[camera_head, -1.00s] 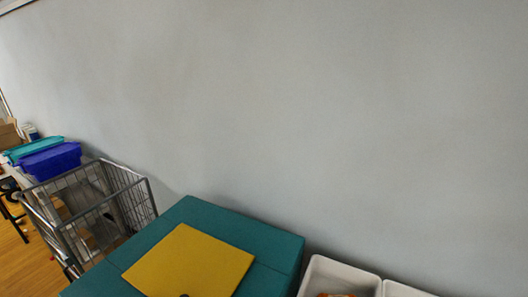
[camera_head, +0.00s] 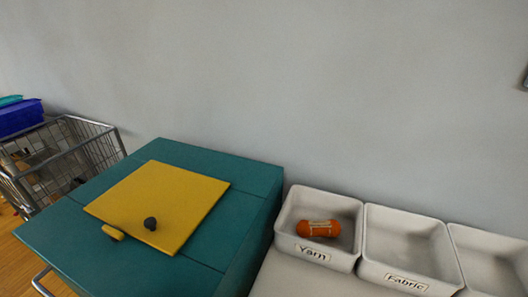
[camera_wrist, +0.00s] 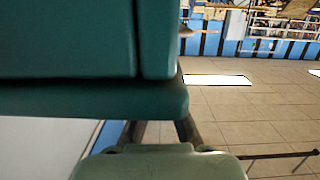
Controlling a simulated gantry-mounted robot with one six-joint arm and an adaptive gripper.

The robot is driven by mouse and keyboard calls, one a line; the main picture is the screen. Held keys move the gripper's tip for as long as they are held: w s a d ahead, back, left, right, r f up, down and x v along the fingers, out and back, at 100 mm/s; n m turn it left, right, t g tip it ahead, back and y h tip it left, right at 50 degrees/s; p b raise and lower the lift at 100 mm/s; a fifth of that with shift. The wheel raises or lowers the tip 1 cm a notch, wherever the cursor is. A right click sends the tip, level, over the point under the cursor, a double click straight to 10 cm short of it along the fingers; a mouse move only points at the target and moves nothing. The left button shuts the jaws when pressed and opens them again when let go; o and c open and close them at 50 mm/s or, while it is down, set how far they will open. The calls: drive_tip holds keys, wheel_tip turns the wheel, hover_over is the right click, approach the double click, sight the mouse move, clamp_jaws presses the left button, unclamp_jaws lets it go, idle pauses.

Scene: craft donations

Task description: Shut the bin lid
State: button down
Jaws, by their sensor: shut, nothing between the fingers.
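The teal bin (camera_head: 230,185) stands left of centre in the head view. Its yellow lid (camera_head: 165,195) lies flat or nearly flat over the top; I cannot tell whether a small gap remains under it. A black knob (camera_head: 150,223) sits near the lid's front corner. A small yellow piece (camera_head: 113,232) shows on the teal top beside it. In the wrist view, teal surfaces (camera_wrist: 70,40) fill the upper left, close to the camera. My gripper (camera_wrist: 160,132) shows at the bottom, shut and empty, its fingertips hidden behind the teal edge. It is not visible in the head view.
White bins labelled Yarn (camera_head: 318,252) and Fabric (camera_head: 408,280) stand right of the teal bin, with another (camera_head: 487,240) beyond. An orange yarn skein (camera_head: 318,228) lies in the Yarn bin. A wire cart (camera_head: 95,150) stands at left, before a grey wall.

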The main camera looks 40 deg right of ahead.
drive_tip(key=shift+f+g, duration=0.3)
drive_tip(key=shift+f, duration=0.8)
drive_tip(key=shift+r, duration=0.1)
wheel_tip(320, 180, up, 6)
drive_tip(key=p, duration=0.4)
drive_tip(key=shift+f, duration=0.2)
drive_tip(key=p+v, duration=0.3)
drive_tip(key=v, duration=0.7)
drive_tip(key=shift+r, duration=0.15)
